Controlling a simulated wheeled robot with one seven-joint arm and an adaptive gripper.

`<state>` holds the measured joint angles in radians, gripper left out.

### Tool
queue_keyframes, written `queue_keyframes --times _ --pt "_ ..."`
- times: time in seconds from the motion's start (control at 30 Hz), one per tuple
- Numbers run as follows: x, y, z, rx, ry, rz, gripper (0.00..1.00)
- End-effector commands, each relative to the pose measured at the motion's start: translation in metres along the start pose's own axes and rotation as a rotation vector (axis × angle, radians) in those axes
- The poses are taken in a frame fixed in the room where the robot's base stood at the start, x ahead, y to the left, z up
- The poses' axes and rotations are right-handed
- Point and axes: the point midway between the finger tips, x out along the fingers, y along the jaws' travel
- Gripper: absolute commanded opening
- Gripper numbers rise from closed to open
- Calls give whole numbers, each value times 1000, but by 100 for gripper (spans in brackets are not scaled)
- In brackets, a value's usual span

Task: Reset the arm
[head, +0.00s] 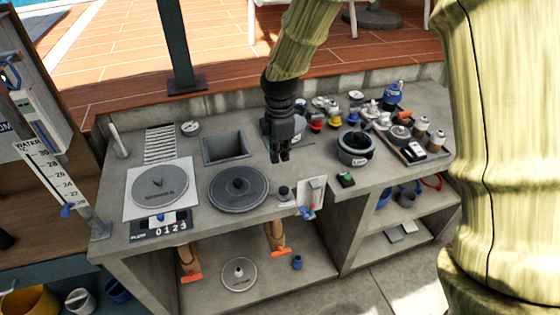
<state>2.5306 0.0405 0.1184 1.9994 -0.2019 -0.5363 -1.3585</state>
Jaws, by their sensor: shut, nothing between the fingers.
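My gripper (280,157) hangs at the end of my arm, pointing down above the grey concrete counter (274,195). Its dark fingers are shut with nothing held between them. It is just right of the square recess (226,148) and behind the round dark lid (238,188). I cannot tell how far its fingertips are above the counter.
A black pot (354,149) stands right of my gripper. Several small colored items and a tray (420,155) of bottles lie at the back right. A dark post (177,50) rises behind the counter. A white gauge board (55,175) stands at left.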

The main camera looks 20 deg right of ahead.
Motion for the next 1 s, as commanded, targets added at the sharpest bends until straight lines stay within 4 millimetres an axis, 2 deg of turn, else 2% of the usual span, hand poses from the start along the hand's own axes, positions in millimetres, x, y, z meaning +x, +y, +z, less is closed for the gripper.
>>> queue_keyframes --times 0.5,0.63,0.77,1.0 --pt "-2 0 0 0 0 0 0" --pt "8 -3 0 22 4 -2 0" --pt "44 -17 0 114 19 -11 0" --pt "143 -68 -1 416 56 -30 0"
